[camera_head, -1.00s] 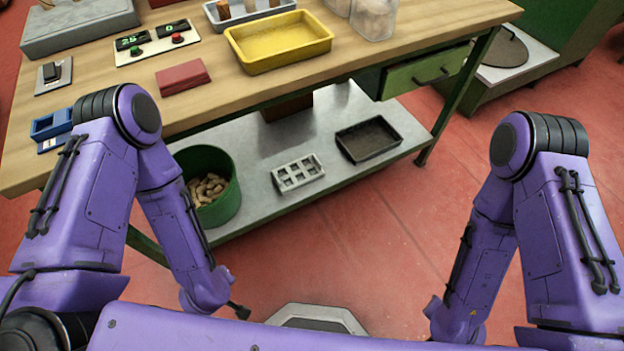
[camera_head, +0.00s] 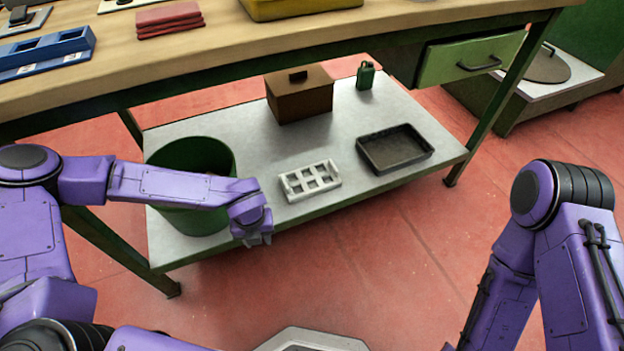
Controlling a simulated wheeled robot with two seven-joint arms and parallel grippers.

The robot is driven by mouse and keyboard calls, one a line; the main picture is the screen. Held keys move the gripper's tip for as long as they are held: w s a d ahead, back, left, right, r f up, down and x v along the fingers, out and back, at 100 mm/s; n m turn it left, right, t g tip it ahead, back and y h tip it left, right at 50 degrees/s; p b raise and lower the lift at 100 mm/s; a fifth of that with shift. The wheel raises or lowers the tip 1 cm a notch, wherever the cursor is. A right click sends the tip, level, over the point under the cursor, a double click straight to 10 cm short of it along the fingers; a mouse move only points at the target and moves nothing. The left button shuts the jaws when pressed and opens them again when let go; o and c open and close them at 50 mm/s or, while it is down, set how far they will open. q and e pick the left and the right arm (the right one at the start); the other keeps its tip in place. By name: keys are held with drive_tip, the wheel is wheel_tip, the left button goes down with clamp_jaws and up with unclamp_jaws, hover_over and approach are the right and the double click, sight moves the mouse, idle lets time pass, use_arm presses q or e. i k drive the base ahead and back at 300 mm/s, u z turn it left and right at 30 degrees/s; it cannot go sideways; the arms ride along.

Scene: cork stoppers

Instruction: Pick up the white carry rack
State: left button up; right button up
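The white carry rack (camera_head: 311,181) lies on the grey lower shelf of the workbench, near the shelf's front edge. It is a low white frame with several square openings. My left gripper (camera_head: 258,238) is in front of the shelf's front edge, to the left of the rack and nearer to me, apart from it. Its fingers point down and are small and dark; whether they are open or shut is not clear. My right arm comes in at the right edge, and its gripper is out of view.
On the lower shelf (camera_head: 262,137), a green bin (camera_head: 190,222) stands left of the rack, a black tray (camera_head: 395,149) right, and a brown box (camera_head: 299,93) and green can (camera_head: 365,75) behind. The worktop (camera_head: 120,55) overhangs the shelf's back. A table leg (camera_head: 485,105) stands at right.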

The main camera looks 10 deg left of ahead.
sight(302, 183)
drive_tip(key=i, duration=0.9)
